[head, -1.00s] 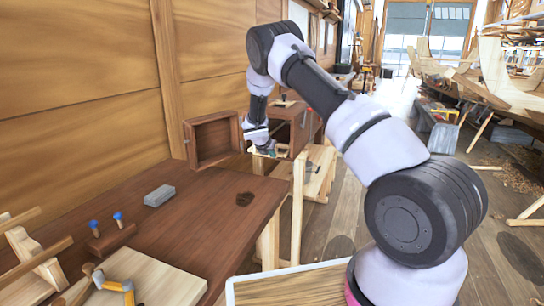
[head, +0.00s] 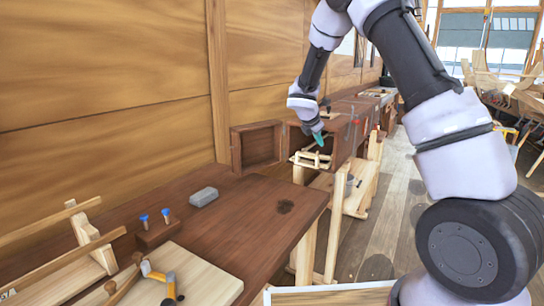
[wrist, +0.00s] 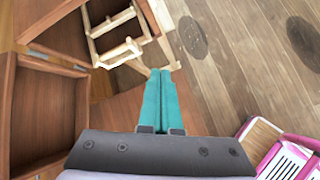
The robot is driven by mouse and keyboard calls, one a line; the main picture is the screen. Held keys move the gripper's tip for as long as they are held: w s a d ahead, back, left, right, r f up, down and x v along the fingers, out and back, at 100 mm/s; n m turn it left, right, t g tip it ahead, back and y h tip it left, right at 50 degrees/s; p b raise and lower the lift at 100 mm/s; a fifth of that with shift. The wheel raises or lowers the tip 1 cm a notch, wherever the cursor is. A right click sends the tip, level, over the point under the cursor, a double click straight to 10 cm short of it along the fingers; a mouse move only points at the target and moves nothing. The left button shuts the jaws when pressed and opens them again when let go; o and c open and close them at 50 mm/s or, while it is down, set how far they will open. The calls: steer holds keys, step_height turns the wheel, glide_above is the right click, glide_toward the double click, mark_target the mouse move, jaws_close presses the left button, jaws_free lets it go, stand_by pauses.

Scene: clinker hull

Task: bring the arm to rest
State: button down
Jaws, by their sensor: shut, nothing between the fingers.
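My gripper (head: 318,139) hangs at the end of my raised arm, above the far end of the workbench in the head view. In the wrist view its two teal fingers (wrist: 159,100) lie side by side, shut with nothing between them. Below and beyond the fingertips is a pale wooden frame (wrist: 117,35), which also shows in the head view (head: 311,160). The fingertips appear apart from it, though the gap is hard to judge.
The dark bench (head: 235,205) holds a grey block (head: 203,197), blue-topped pegs (head: 154,216) and a yellow-and-black tool (head: 163,282). An open wooden box (head: 258,146) stands at the wall and shows in the wrist view (wrist: 42,120).

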steer(key=s+d+r+m+g+y, duration=0.15)
steer(key=s+d+r+m, duration=0.25)
steer(key=s+r+m, duration=0.5)
steer(key=s+d+r+m+y, duration=0.25)
steer(key=s+r+m, duration=0.45)
steer(key=s, duration=0.4)
steer(key=s+a+r+m+t+y, duration=0.1)
steer(key=s+m, duration=0.4)
steer(key=s, duration=0.5)
steer(key=s+a+r+m+t+y, duration=0.1)
steer(key=s+r+m, duration=0.3)
steer(key=s, duration=0.6)
steer(key=shift+s+a+r+m+y, duration=0.15)
steer(key=shift+s+a+m+y, duration=0.35)
steer(key=shift+m, duration=0.7)
